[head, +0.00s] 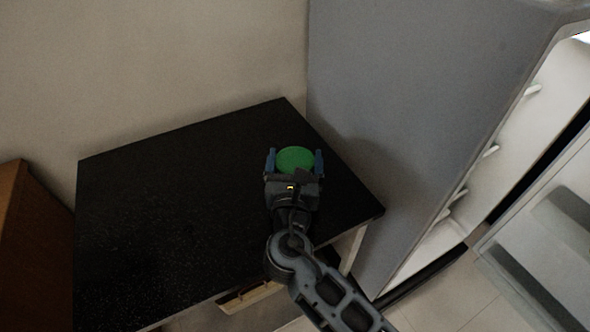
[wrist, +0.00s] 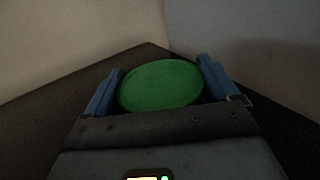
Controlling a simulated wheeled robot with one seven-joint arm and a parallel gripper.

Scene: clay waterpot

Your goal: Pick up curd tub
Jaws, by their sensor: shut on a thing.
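The curd tub shows as a green round lid (head: 295,159) in the head view, near the right end of the black counter. My gripper (head: 295,162) has its two blue fingers on either side of the tub and is shut on it. In the wrist view the green lid of the tub (wrist: 160,86) lies between the blue fingers of my gripper (wrist: 160,84). The tub's sides and base are hidden, so I cannot tell whether it touches the counter.
The black counter (head: 170,220) is otherwise bare, with free room to the left. A grey fridge (head: 400,110) stands close on the right with its door (head: 545,230) open. A wall is behind, and a brown wooden cabinet (head: 35,250) stands at the left.

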